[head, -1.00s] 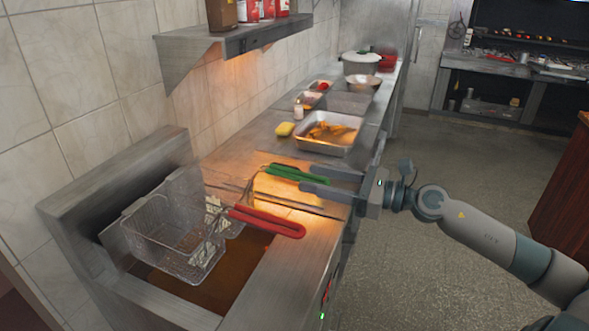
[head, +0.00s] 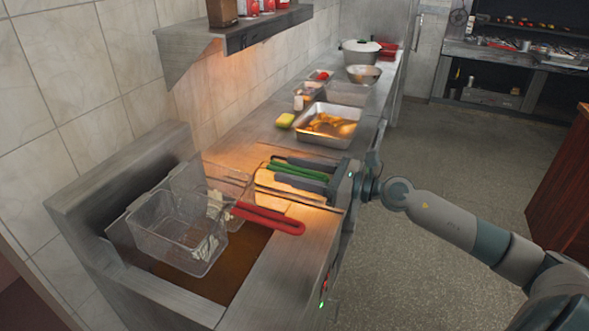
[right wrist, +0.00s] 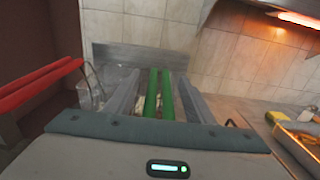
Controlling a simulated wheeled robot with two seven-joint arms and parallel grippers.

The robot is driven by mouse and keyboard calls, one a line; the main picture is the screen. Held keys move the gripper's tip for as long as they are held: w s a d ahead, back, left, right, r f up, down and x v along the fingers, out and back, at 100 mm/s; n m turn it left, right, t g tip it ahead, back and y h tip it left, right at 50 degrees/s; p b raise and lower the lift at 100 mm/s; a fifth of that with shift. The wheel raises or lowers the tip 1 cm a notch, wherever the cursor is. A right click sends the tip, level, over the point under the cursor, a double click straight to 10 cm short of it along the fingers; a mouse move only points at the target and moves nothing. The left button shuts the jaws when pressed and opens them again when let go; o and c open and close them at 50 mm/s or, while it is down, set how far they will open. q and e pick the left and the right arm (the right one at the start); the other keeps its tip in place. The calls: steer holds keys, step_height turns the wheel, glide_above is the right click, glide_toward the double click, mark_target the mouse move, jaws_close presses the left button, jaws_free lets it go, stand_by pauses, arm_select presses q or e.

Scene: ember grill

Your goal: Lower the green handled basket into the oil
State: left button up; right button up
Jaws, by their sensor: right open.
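The green handle (head: 298,170) belongs to the rear wire basket (head: 225,180), which is partly hidden behind the front basket. The front wire basket (head: 178,232) has a red handle (head: 268,219) and hangs over the fryer's brown oil (head: 232,262). My right gripper (head: 287,172) is open, with one finger on each side of the green handle. In the right wrist view the green handle (right wrist: 158,95) runs between the two fingers, with a gap on each side. My left gripper is not in view.
The red handle (right wrist: 38,84) lies left of my right gripper in the wrist view. A metal tray of food (head: 328,124) and a yellow sponge (head: 285,120) stand on the counter behind. A shelf (head: 235,38) juts from the wall above. The floor at right is clear.

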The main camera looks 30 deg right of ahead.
steer(key=shift+c, duration=0.7)
jaws_close()
steer(key=shift+r+p, duration=2.15)
steer(key=shift+r, duration=0.35)
steer(key=shift+f, duration=0.1)
steer(key=b+v, duration=0.5)
steer(key=shift+w, duration=0.1)
